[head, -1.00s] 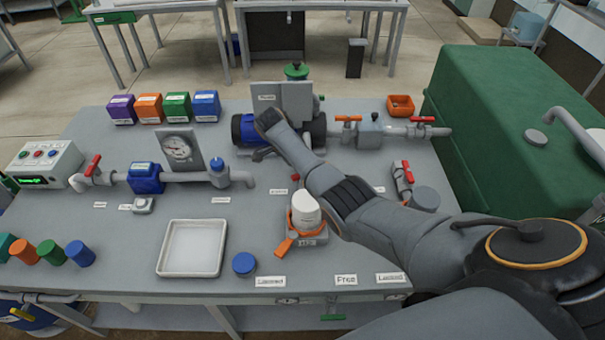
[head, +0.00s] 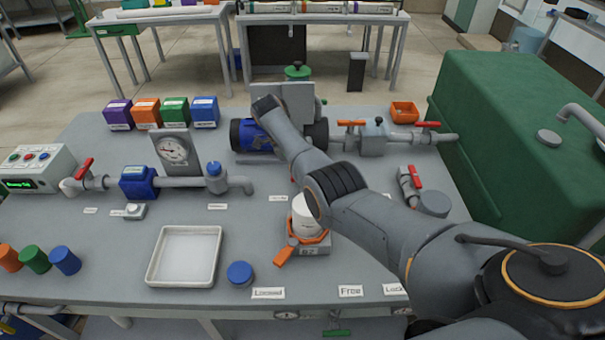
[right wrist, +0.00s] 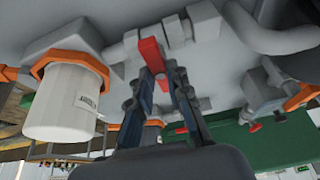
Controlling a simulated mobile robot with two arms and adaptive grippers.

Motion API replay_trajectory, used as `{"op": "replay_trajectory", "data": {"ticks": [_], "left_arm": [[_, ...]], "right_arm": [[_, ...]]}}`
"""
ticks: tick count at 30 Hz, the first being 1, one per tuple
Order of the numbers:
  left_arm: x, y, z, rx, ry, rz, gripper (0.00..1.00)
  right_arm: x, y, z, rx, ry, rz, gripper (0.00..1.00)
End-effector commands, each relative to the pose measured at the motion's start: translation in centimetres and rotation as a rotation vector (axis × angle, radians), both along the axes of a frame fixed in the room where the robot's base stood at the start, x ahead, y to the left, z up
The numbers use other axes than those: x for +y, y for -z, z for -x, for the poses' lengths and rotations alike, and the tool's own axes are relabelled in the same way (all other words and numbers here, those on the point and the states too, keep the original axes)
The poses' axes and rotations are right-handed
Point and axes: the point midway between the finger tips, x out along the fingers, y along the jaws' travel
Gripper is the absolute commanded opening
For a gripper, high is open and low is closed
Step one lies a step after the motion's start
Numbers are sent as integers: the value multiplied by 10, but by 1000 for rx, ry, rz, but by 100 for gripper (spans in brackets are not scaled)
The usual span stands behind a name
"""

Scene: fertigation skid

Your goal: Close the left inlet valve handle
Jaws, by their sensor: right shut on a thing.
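In the right wrist view my right gripper (right wrist: 157,85) is shut on a red valve handle (right wrist: 150,54), which sits between its fingertips on a grey pipe fitting. In the head view my right arm reaches over the table and hides its own gripper and the held handle. A red-handled valve (head: 412,178) stands uncovered right of the arm. Another red handle (head: 84,168) is on the pipe at the far left. My left gripper is not in view.
A white cup with an orange collar (head: 303,218) stands close to my right arm; it also shows in the right wrist view (right wrist: 68,100). A blue motor (head: 243,135) is behind the arm. A white tray (head: 152,270) lies front left. A green tank (head: 500,110) blocks the right.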

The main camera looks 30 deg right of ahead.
Motion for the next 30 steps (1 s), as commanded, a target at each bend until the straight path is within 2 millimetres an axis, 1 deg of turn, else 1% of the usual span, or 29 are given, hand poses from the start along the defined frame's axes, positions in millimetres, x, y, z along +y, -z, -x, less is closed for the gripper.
{"op": "replay_trajectory", "data": {"ticks": [8, 9, 11, 12, 20, 23, 26, 30], "left_arm": [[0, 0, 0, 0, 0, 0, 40], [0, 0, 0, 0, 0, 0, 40], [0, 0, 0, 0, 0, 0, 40], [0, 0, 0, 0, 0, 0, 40], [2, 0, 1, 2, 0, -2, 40], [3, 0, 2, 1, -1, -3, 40], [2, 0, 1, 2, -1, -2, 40], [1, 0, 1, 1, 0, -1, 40]], "right_arm": [[-1, 1, 1, 2, 4, 1, 0], [-1, 1, 1, 2, 4, 1, 23], [-1, 1, 1, 2, 4, 1, 35], [-1, 1, 1, 2, 4, 0, 40], [0, 0, 0, 0, 1, 0, 40], [1, -4, -1, -2, 1, 0, 40], [5, -16, -5, -4, 0, 0, 40], [14, -42, -11, -5, -1, 1, 40]]}}
